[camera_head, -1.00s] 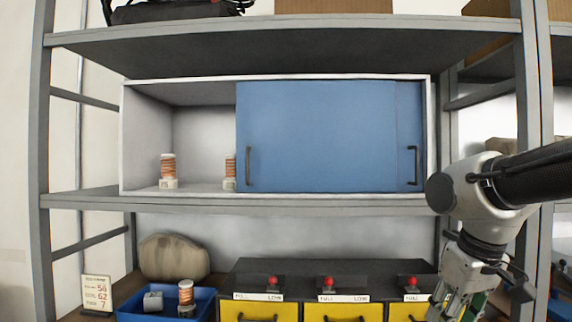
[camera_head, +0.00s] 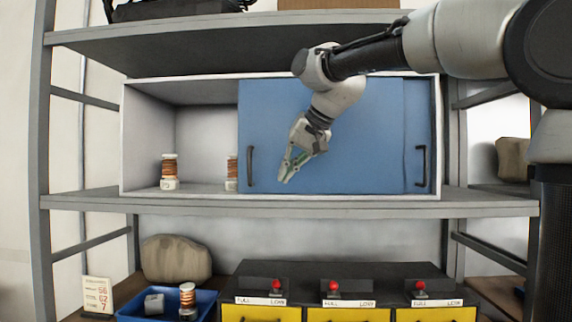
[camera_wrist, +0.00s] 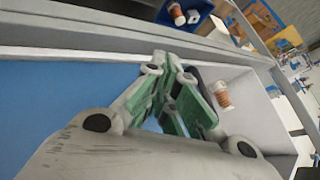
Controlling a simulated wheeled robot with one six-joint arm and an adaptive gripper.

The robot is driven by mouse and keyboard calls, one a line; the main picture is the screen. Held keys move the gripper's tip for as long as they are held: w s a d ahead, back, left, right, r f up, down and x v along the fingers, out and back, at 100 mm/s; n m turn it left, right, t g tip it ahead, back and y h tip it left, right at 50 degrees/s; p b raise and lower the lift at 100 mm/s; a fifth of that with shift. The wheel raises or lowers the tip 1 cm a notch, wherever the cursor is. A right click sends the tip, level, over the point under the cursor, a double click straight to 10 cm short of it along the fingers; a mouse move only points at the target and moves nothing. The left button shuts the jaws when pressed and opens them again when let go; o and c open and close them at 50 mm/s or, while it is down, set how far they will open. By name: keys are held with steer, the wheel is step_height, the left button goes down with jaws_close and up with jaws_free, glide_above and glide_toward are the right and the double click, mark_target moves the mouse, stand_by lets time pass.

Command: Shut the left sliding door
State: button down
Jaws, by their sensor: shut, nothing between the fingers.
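The left sliding door (camera_head: 275,110) is a blue panel with a dark bar handle (camera_head: 251,164) near its left edge. It stands to the right, overlapping most of the other blue door (camera_head: 413,110), and the cabinet's left part is open. My gripper (camera_head: 286,180) is in front of the panel, a little right of the handle, tips pointing down and left. It is shut and empty. In the wrist view the green-padded fingers (camera_wrist: 165,68) reach toward the door's edge, with the dark handle partly hidden behind them. I cannot tell whether they touch the door.
The white cabinet (camera_head: 150,83) sits on a grey shelf (camera_head: 90,201). Two copper spools (camera_head: 169,170) stand in its open part, one partly behind the door edge. Below are a blue bin (camera_head: 205,300), a brown stone-like lump (camera_head: 175,258) and yellow drawers (camera_head: 350,314).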

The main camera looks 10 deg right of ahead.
mark_target(261, 183)
steer(key=x, duration=0.6)
steer(key=shift+s, duration=0.1)
steer(key=shift+w+a+r, duration=0.15)
steer(key=shift+a, duration=0.4)
steer(key=shift+w+a+r, duration=0.15)
steer(key=shift+a, duration=0.45)
steer(key=shift+w+a+r, duration=0.15)
steer(key=shift+w+a, duration=0.1)
steer(key=shift+a, duration=0.45)
